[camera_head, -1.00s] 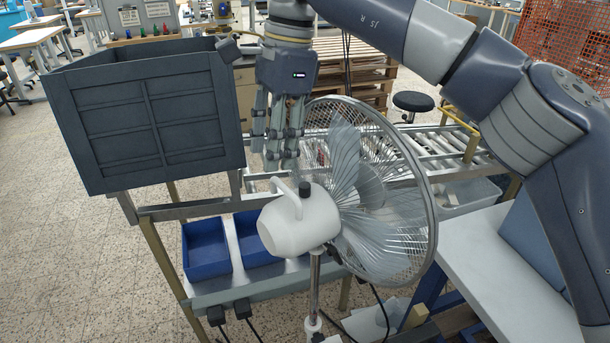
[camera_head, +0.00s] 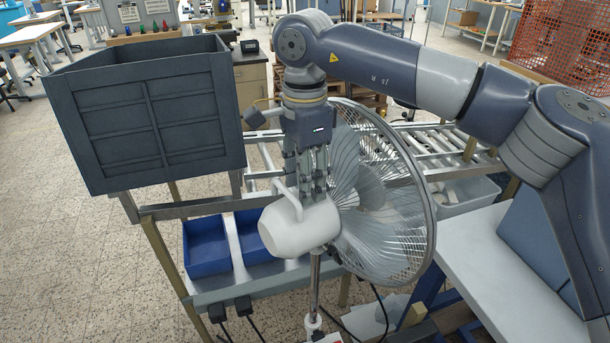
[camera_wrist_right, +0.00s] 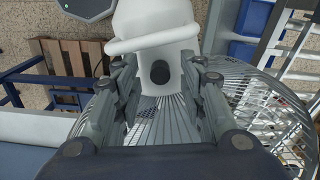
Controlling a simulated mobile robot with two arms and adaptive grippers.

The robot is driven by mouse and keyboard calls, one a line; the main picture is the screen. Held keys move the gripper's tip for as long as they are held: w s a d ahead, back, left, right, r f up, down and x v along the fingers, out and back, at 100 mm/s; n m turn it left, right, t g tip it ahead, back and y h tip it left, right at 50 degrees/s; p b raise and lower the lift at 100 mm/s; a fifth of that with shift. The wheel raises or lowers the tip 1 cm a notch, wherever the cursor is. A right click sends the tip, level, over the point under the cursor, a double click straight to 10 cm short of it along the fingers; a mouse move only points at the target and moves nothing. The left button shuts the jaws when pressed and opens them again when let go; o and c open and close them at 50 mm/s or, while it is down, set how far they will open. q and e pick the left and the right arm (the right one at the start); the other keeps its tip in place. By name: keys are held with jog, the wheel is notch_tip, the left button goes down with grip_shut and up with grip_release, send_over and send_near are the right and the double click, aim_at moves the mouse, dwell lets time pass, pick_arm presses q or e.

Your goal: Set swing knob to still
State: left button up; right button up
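A standing fan (camera_head: 400,235) has a round wire cage and a white motor housing (camera_head: 295,232) with a curved handle. The dark swing knob (camera_wrist_right: 159,73) sits on top of the housing and shows in the right wrist view. In the head view my fingers hide it. My right gripper (camera_head: 313,194) points down at the top of the housing. In the right wrist view its fingers (camera_wrist_right: 160,84) are spread on both sides of the knob, with a gap on each side. It is open and holds nothing. My left gripper is not in view.
A dark grey crate (camera_head: 150,120) stands to the left of the fan. Blue bins (camera_head: 207,247) lie on a rack below it. A roller conveyor (camera_head: 425,150) runs behind the fan. A white table (camera_head: 490,265) is at the right.

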jog(key=shift+f, duration=0.15)
grip_shut()
jog(key=shift+r, duration=0.65)
jog(key=shift+c, duration=0.3)
grip_release()
jog(key=shift+w+r, duration=0.1)
jog(key=shift+o, duration=0.3)
notch_tip(320, 180, up, 12)
